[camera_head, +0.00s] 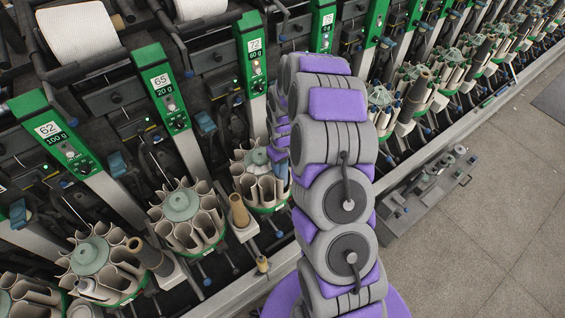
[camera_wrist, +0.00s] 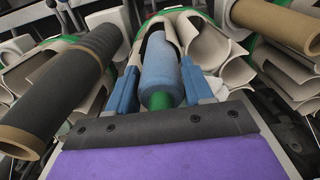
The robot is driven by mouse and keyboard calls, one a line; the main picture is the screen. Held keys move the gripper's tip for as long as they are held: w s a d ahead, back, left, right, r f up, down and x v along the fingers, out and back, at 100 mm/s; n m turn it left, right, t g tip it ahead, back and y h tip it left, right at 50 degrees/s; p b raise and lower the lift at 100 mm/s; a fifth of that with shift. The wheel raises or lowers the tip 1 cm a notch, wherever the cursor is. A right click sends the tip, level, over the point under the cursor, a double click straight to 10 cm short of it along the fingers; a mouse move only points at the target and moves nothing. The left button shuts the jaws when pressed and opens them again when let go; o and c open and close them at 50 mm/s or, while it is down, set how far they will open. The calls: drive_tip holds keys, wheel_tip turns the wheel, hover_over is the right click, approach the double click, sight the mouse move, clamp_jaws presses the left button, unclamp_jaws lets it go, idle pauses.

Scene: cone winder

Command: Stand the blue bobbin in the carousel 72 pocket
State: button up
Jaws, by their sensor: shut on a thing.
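The blue bobbin (camera_wrist: 160,72) is wound on a green tube, whose end shows at the bottom of the yarn in the wrist view. My gripper (camera_wrist: 158,84) is shut on it, with one blue finger on each side. The bobbin's far end lies at the mouth of a beige pocket (camera_wrist: 189,31); how deep it sits inside cannot be told. In the head view, the carousel (camera_head: 249,184) stands below the post labelled 72 (camera_head: 254,46). My arm reaches down to its right side and hides part of it; the fingers are not clear there.
A dark bobbin on a brown tube (camera_wrist: 62,78) stands close left of the gripper, and a brown tube (camera_wrist: 280,24) lies to the right. The carousel under post 65 (camera_head: 182,205) is to the left. A tan cone (camera_head: 239,211) stands in front.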

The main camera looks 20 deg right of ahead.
drive_tip(key=shift+f, duration=0.1)
drive_tip(key=shift+f, duration=1.45)
drive_tip(key=o, duration=1)
wheel_tip(320, 180, up, 17)
drive_tip(key=shift+r+p, duration=0.1)
drive_tip(key=shift+p, duration=0.6)
